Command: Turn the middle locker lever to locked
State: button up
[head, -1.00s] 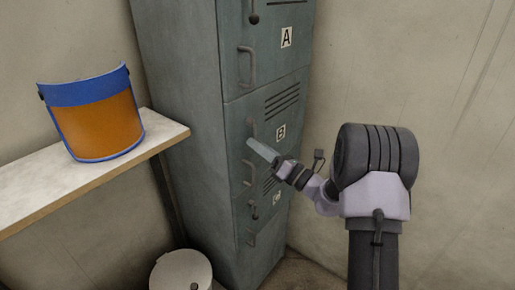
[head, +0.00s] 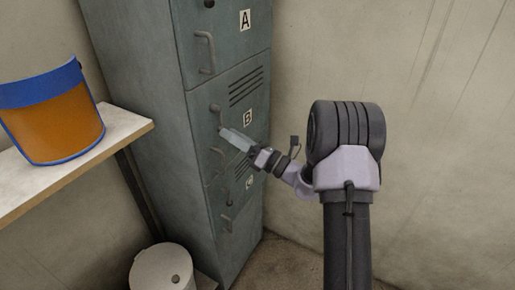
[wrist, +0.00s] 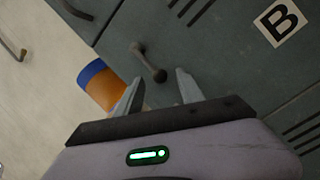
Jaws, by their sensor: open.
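The middle locker door, marked B (head: 248,118), is grey-green and shut. Its small dark lever (wrist: 149,62) has a rounded knob at each end and slants down to the right in the wrist view. In the head view the lever (head: 215,110) is at the door's left side, partly hidden near its lower end by my fingers. My gripper (head: 222,133) is open at the lever. In the wrist view the lever's lower knob is close to the gap between my gripper's fingertips (wrist: 158,79). I cannot tell whether they touch.
A curved handle (head: 215,163) sits below the lever. Doors A (head: 244,20) and C (head: 249,182) are above and below. A blue and orange face shield (head: 52,110) stands on a shelf (head: 125,130) at left. A pale lidded bin (head: 160,268) stands on the floor.

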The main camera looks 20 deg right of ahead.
jog(key=p+v, duration=0.1)
jog(key=v, duration=1.3)
jog(key=shift+s+d, duration=0.25)
jog(key=shift+s, duration=0.05)
